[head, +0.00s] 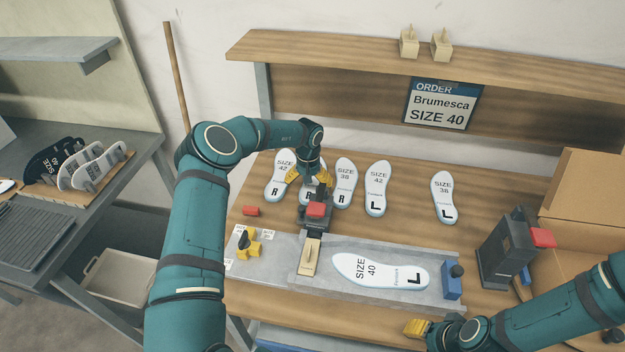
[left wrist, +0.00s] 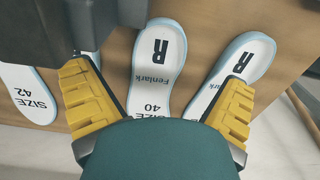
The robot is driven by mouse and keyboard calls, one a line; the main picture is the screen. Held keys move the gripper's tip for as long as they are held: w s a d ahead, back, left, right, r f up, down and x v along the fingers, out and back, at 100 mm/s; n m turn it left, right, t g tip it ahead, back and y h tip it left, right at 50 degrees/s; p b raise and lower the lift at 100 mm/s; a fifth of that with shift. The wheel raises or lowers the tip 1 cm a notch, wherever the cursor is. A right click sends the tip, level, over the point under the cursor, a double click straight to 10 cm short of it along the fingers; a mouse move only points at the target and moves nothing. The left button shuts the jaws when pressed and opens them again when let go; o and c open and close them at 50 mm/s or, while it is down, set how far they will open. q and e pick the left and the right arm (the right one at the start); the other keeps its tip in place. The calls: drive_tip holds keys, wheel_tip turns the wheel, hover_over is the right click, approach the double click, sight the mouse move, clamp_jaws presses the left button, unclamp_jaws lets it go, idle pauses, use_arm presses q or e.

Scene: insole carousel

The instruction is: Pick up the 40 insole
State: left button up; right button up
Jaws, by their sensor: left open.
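The 40 insole, white with a pale blue edge and marked R, lies in the row on the bench. It shows in the left wrist view (left wrist: 157,70) with "Fenlark" and "40" on it; in the head view (head: 307,198) my gripper and a dark device largely hide it. My left gripper (head: 308,176) is open above it, with yellow fingers on either side of the insole in the left wrist view (left wrist: 157,88). Another size 40 insole (head: 352,268), marked L, lies on the grey plate (head: 322,292). My right gripper (head: 420,328) is partly visible at the lower edge.
A 42 R insole (head: 275,187) and a 38 R insole (head: 345,180) flank the 40. A 42 L (head: 377,180) and a 38 L (head: 443,190) lie to the right. The order sign (head: 440,105) reads "Brumesca SIZE 40". A dark press-like device (head: 503,250) stands right.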

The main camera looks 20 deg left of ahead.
sight(309, 195)
use_arm(q)
drive_tip(key=f, duration=0.5)
drive_tip(key=shift+w+f, duration=0.15)
drive_tip(key=shift+w, duration=0.1)
drive_tip(key=c, duration=1.2)
